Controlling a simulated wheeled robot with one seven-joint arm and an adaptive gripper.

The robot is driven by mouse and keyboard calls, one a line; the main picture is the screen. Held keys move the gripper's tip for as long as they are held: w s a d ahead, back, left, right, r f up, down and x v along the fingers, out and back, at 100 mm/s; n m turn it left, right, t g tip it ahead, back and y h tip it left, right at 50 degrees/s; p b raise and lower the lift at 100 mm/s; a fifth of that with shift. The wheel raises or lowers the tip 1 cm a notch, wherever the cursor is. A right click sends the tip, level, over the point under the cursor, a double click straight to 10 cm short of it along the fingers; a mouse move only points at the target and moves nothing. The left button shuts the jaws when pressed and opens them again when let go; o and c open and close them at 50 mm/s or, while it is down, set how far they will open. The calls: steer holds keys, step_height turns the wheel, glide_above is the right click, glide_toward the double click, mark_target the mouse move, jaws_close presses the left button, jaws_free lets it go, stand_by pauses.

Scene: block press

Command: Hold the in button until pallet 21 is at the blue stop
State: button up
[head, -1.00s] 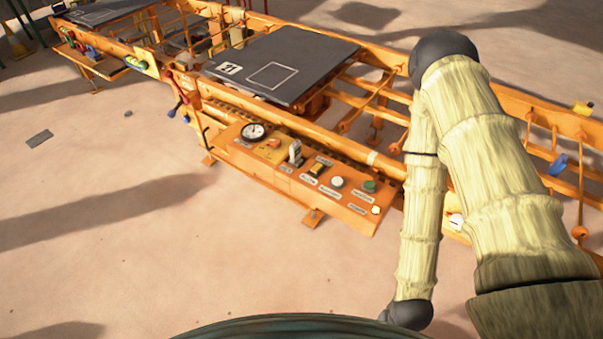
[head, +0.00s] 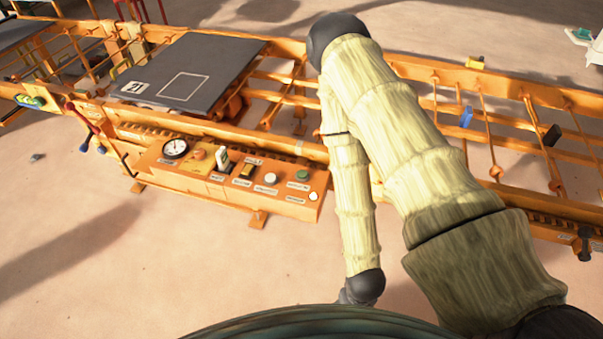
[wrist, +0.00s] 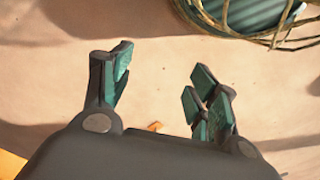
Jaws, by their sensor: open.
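Pallet 21 (head: 208,62), a dark grey plate with a white outlined square and a number label, lies on the orange conveyor frame left of centre. A blue piece (head: 466,117), perhaps the blue stop, sits on the frame farther right, well apart from the pallet. The orange control panel (head: 206,187) on the frame's near side carries a white button (head: 270,178) and a green button (head: 302,175); its labels are too small to read, so I cannot tell which is the in button. My gripper (wrist: 160,72) is open and empty above bare floor; the head view hides its fingers.
Another dark pallet (head: 22,32) lies far left. A yellow block (head: 475,62) sits on the far rail. Floor before the panel is clear.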

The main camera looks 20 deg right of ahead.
jaws_close()
stand_by(1.4)
